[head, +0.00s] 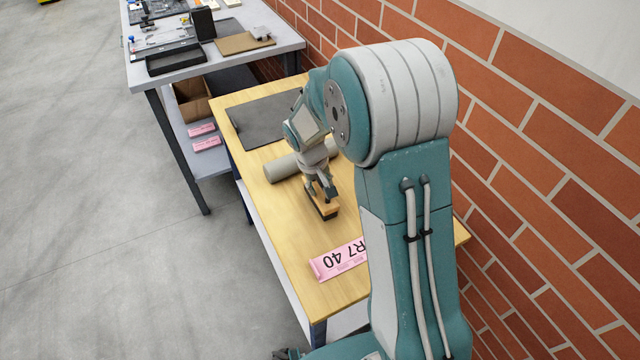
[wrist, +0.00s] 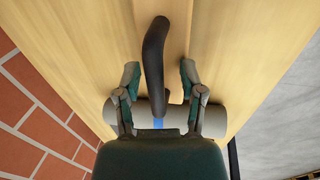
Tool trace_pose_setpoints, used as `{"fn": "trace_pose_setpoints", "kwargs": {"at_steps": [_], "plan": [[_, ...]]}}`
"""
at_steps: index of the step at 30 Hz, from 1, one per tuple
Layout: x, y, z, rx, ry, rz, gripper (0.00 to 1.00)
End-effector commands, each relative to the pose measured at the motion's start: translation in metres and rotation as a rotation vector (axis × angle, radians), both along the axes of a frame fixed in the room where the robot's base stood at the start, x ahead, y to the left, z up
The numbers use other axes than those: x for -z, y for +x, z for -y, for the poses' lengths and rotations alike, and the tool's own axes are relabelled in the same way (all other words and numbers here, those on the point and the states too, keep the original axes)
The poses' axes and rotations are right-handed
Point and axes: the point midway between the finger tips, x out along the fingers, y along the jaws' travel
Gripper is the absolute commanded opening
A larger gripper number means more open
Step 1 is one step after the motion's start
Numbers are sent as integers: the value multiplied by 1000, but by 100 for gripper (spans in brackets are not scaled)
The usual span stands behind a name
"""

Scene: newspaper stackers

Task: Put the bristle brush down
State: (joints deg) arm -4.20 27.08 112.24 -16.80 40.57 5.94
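The bristle brush (head: 325,209) has a tan block with dark parts and sits at the tabletop below my gripper. In the wrist view its dark curved handle (wrist: 154,62) stands between my two fingers, with a small blue patch (wrist: 158,123) near its lower end. My gripper (head: 319,190) points down over the brush. In the wrist view my gripper (wrist: 159,73) has its fingers spread on both sides of the handle, with gaps showing on each side. The brush appears to rest on the wooden table (head: 295,255), though its underside is hidden.
A grey cylinder (head: 283,169) lies behind my gripper, near a dark mat (head: 262,122). A pink labelled packet (head: 338,261) lies nearer. A brick wall (head: 540,180) bounds the right. A second table (head: 205,58) holds trays and parts. Bare tabletop lies left of the brush.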

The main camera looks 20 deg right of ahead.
Motion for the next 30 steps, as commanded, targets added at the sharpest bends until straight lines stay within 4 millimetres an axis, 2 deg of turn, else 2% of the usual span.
{"fn": "trace_pose_setpoints", "kwargs": {"at_steps": [4,7,21,30], "plan": [[-2,0,0,1,0,1,51],[-10,1,-1,0,0,4,51],[-99,-3,-19,-1,1,5,51],[-127,-9,-21,4,5,12,51]]}}
